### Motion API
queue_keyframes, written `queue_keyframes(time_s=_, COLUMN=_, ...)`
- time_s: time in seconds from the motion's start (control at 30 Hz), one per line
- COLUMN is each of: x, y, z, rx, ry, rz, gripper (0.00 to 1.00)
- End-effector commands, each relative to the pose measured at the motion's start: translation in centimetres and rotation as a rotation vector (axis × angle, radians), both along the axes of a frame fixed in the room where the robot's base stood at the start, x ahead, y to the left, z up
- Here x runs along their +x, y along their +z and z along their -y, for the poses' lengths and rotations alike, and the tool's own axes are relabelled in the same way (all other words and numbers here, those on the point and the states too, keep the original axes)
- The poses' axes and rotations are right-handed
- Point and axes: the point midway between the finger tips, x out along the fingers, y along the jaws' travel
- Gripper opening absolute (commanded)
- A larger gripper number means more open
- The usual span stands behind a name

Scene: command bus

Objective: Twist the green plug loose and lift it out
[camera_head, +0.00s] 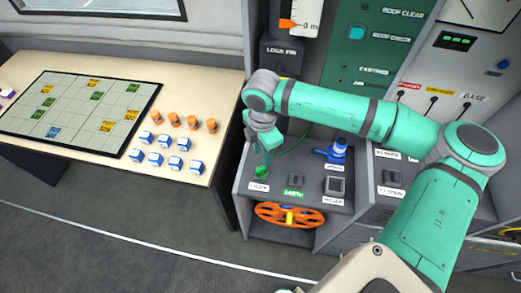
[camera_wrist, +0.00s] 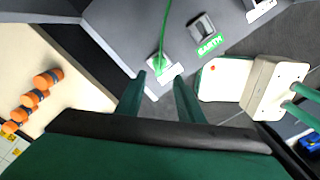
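The green plug (camera_head: 261,172) sits at the left of the grey console top, in the position beside a white label. In the wrist view the plug (camera_wrist: 161,64) has a thin green cable running up from it. My gripper (camera_head: 266,156) is just above the plug in the head view. In the wrist view my gripper (camera_wrist: 160,77) has its two green fingers apart, with nothing between them that I can make out. The plug appears just beyond the fingertips, roughly in line with the gap. Whether a finger touches it is unclear.
An empty grey socket labelled EARTH (camera_head: 296,180) is right of the plug, then another socket (camera_head: 334,186). A blue plug (camera_head: 338,150) stands behind them. An orange handwheel (camera_head: 290,215) is below. The left table (camera_head: 215,95) holds orange and blue-white pieces and a gridded board.

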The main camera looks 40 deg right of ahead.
Motion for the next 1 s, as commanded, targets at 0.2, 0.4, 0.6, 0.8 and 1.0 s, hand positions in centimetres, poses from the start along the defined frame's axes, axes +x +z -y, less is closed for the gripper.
queue_keyframes(time_s=0.2, x=0.0, y=-3.6, z=-0.1, rx=0.002, ry=0.001, rz=-0.001, gripper=0.34)
queue_keyframes(time_s=0.4, x=0.0, y=-6.7, z=-0.1, rx=0.002, ry=0.0, rz=0.001, gripper=0.34)
queue_keyframes(time_s=0.6, x=0.1, y=-8.8, z=-0.1, rx=0.002, ry=0.0, rz=0.002, gripper=0.34)
queue_keyframes(time_s=0.8, x=0.1, y=-9.5, z=-0.1, rx=0.002, ry=0.0, rz=0.002, gripper=0.34)
queue_keyframes(time_s=1.0, x=0.1, y=-9.5, z=-0.1, rx=0.002, ry=0.0, rz=0.003, gripper=0.34)
